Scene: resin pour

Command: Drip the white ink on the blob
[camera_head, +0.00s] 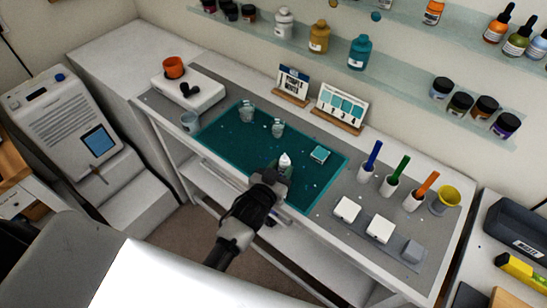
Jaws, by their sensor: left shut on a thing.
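My left gripper (275,177) reaches in from the bottom, over the front edge of the teal mat (228,151). It is shut on a small white bottle (285,160) with a pointed tip, which looks like the white ink. The bottle looks roughly upright, tip up; its lower part is hidden by the gripper. I cannot make out a blob for certain. Two clear cups (247,113) (278,128) stand on the mat further back. My right gripper is not in view.
Blue, green and orange tools stand in white holders (389,185) at the right, beside a yellow funnel-like cup (449,196). White blocks (379,229) sit at the front right. Two display cards (341,105) stand behind the mat. A white device (188,91) stands at the left.

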